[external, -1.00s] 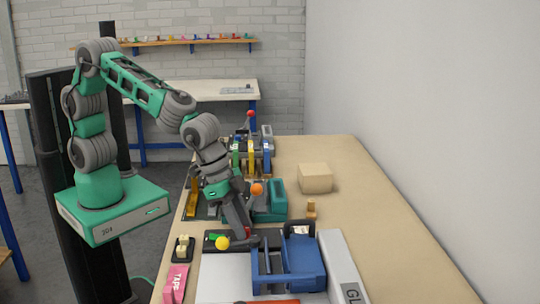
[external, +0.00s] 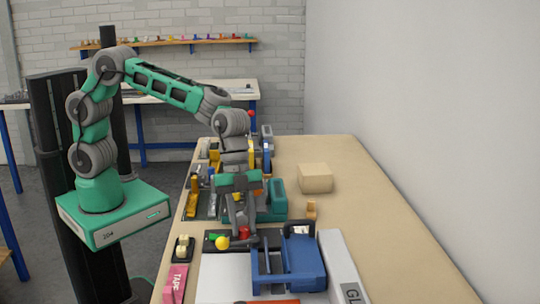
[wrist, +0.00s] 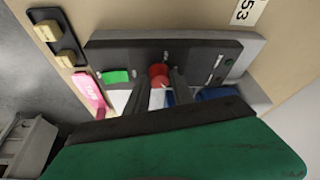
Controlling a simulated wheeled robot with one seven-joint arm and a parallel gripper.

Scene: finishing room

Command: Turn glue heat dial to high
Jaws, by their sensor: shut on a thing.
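A dark control panel (wrist: 120,55) lies on the bench. It carries a red dial (wrist: 159,75) and a green rectangular button (wrist: 117,76). In the external view the red dial (external: 244,232) shows just below my fingers, near the green button (external: 213,237). My gripper (wrist: 160,88) points down at the panel with its two dark fingers on either side of the red dial, shut on it. In the external view my gripper (external: 242,225) hangs over the panel's right part. The dial's pointer and setting cannot be read; the fingers hide part of it.
A pink tape box (external: 175,284) and a small dark tray (external: 183,248) lie left. A tan block (external: 315,178) sits behind. The bench's right side is mostly clear.

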